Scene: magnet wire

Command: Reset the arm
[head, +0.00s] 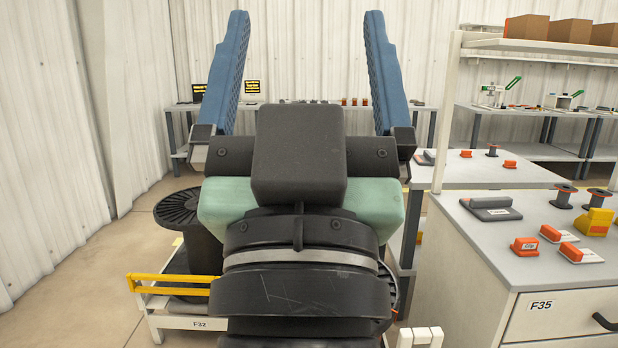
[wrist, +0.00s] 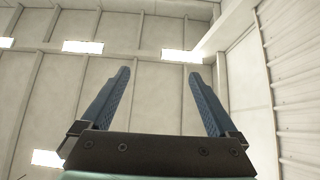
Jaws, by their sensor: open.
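My gripper (head: 305,72) fills the middle of the head view, with its two blue fingers pointing up and spread wide apart. Nothing is between the fingers. The wrist view also shows my gripper (wrist: 158,100) open and empty, facing the ceiling with its light panels. My dark wrist and arm hide the middle of the scene behind them in the head view.
A grey-topped workbench (head: 480,240) with a drawer stands close at right, holding orange-and-white blocks (head: 525,246), a grey device (head: 490,208) and small dark spools (head: 564,196). A large black reel (head: 180,212) stands at left by a yellow bar (head: 170,284). Open floor lies at far left.

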